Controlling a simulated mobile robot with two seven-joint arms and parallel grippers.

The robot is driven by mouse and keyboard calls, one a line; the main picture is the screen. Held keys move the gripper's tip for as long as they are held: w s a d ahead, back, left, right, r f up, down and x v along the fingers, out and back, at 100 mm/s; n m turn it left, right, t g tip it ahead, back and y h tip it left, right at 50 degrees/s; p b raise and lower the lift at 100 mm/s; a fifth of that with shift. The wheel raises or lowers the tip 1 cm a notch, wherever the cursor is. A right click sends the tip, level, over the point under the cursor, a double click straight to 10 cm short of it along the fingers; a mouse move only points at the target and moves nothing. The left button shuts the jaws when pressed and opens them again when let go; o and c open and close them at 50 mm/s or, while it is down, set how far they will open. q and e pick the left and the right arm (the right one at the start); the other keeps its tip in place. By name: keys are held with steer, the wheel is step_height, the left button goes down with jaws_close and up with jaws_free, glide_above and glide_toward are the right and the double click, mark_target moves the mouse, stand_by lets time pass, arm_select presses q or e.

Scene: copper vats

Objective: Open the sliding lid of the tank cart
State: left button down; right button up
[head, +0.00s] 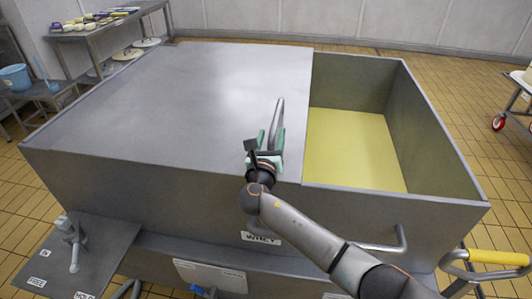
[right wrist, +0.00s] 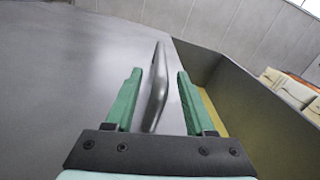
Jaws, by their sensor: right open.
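The tank cart (head: 160,205) is a large grey metal box in the head view. Its flat sliding lid (head: 190,95) covers the left and middle part. The right part is uncovered and shows a pale yellow inside (head: 350,150). A bar handle (head: 278,120) stands up from the lid near its right edge. My right gripper (head: 268,142) is at the near end of this handle. In the right wrist view the green fingers (right wrist: 157,98) are open, one on each side of the handle (right wrist: 158,85). The left gripper is not in view.
A yellow-gripped push handle (head: 498,257) is at the front right. A metal table (head: 110,22) and a blue bucket (head: 15,77) stand at the back left.

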steer(key=v, duration=0.9)
steer(key=shift+s+a+p, duration=0.1)
steer(key=shift+s+p, duration=0.15)
steer(key=shift+p, duration=0.05)
